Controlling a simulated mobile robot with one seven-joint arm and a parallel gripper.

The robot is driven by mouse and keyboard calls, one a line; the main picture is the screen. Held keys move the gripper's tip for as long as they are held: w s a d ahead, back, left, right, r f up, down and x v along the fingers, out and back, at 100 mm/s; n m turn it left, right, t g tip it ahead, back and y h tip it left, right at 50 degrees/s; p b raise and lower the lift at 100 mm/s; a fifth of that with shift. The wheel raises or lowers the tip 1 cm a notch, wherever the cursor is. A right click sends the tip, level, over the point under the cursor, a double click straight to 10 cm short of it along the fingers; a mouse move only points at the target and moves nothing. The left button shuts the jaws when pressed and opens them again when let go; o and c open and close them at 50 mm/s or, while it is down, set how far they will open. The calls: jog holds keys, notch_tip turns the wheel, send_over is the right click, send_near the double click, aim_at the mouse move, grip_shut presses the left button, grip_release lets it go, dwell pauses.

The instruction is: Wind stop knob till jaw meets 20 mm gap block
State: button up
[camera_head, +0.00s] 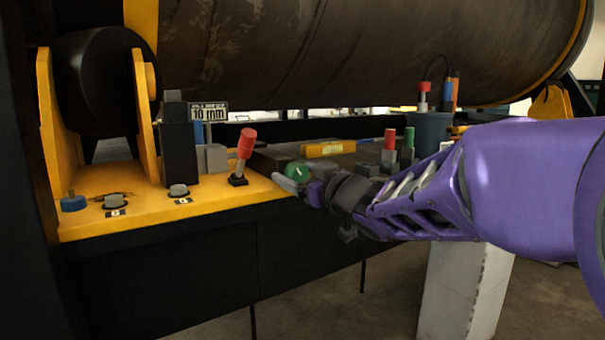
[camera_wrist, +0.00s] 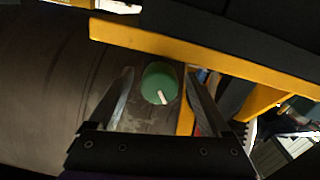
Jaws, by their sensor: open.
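The green round knob (camera_head: 297,172) sits at the front edge of the bench, right of the red-handled lever. It also shows in the wrist view (camera_wrist: 159,83), with a white mark pointing down and slightly right. My gripper (camera_head: 290,183) is open at the knob; in the wrist view its two fingers (camera_wrist: 161,76) stand on either side of it, with visible gaps. Whether they touch it is unclear. A dark upright block (camera_head: 180,145) and a grey block (camera_head: 213,158) stand near a "10 mm" sign (camera_head: 209,112). I cannot tell which are the jaw and 20 mm gap block.
The red-handled lever (camera_head: 244,153) stands close left of my gripper. A large dark cylinder (camera_head: 350,50) hangs overhead. A yellow bar (camera_head: 326,148), red and green-handled tools (camera_head: 390,145) and a grey cup (camera_head: 430,130) stand behind my arm. Grey knobs (camera_head: 115,201) sit on the yellow plate.

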jog(key=shift+c, duration=0.2)
grip_shut()
jog(key=shift+r+p, duration=0.1)
jog(key=shift+p, duration=0.25)
jog(key=shift+r+m+p, duration=0.1)
jog(key=shift+m+p, duration=0.55)
jog(key=shift+m, duration=0.15)
jog(key=shift+m+p, duration=1.1)
jog(key=shift+p, duration=0.1)
jog(key=shift+m+p, duration=1.65)
jog(key=shift+m, duration=0.35)
